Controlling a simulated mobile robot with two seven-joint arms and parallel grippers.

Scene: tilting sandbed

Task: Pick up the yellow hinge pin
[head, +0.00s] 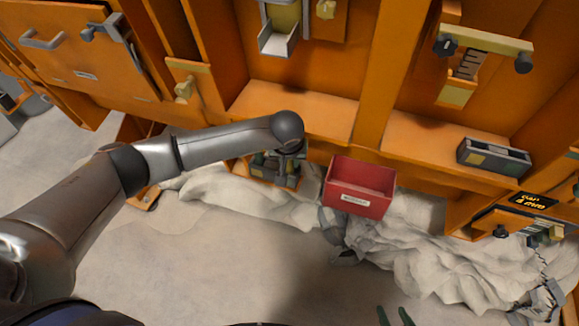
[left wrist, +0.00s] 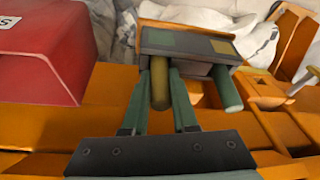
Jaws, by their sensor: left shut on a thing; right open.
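The yellow hinge pin (left wrist: 160,85) shows in the left wrist view as a dull yellow cylinder, its upper end at a dark grey holder (left wrist: 185,43). My left gripper (left wrist: 158,92) has its green fingers shut on the pin, one on each side. Whether the pin is still seated in the holder, I cannot tell. A green pin (left wrist: 228,90) is beside it at the same holder. In the head view my left gripper (head: 275,163) is over the holder, and my wrist largely hides the pin. My right gripper (head: 394,316) is open at the bottom edge, only its green fingertips showing.
A red bin (head: 360,187) stands just right of the left gripper; it also fills the upper left of the left wrist view (left wrist: 45,50). A grey tray (head: 493,157) lies on the orange ledge at right. Pale rubble (head: 420,240) lies below, with open floor at the lower left.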

